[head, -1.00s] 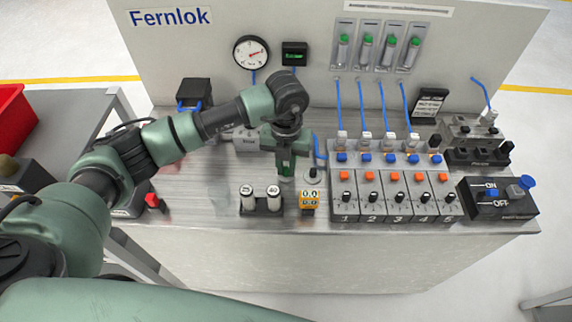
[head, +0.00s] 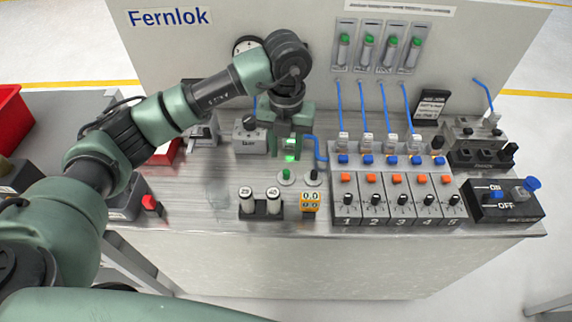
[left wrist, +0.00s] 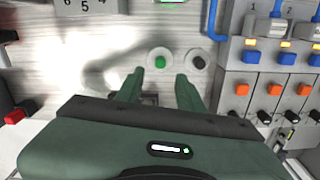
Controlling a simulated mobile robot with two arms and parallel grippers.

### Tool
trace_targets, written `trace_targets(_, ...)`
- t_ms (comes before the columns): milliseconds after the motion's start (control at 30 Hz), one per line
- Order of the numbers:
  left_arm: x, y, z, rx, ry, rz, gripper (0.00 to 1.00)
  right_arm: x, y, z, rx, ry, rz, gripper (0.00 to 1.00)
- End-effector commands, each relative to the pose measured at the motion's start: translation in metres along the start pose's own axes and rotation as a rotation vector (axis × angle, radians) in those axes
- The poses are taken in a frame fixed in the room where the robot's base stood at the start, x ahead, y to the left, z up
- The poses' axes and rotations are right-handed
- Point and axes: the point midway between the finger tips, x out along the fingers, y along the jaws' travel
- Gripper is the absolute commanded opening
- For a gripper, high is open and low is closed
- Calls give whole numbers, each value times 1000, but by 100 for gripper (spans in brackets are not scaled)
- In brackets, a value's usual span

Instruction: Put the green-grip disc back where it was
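The green-grip disc (head: 286,177) is a pale disc with a small green knob, lying on the metal bench top; it also shows in the left wrist view (left wrist: 160,63). A similar disc with a black grip (head: 312,177) lies just right of it, also seen in the left wrist view (left wrist: 198,62). My left gripper (head: 290,157) is above and slightly behind the green-grip disc in the head view, apart from it. In the left wrist view its two fingers (left wrist: 158,80) are spread with nothing between them. My right gripper is not in view.
A holder with two white cylinders (head: 260,202) and a yellow counter block (head: 309,201) stand in front of the discs. The numbered switch row (head: 398,195) and a blue hose (head: 318,148) are to the right. A red button box (head: 149,203) is at left, with bare bench between.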

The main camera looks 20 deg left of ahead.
Motion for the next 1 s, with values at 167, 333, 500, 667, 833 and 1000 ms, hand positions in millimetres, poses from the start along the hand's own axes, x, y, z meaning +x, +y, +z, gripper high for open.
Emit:
trace_targets(167,-30,0,1,1,-3,-1,38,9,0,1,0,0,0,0)
trace_targets(333,-44,0,0,0,-1,0,38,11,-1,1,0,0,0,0)
trace_targets(500,-46,0,0,0,0,0,38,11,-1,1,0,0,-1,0)
trace_targets(667,-46,0,0,0,0,0,38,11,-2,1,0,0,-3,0)
trace_targets(833,-46,0,0,0,0,0,38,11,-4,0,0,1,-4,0)
trace_targets(1000,-45,0,0,0,1,0,38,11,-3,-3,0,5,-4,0)
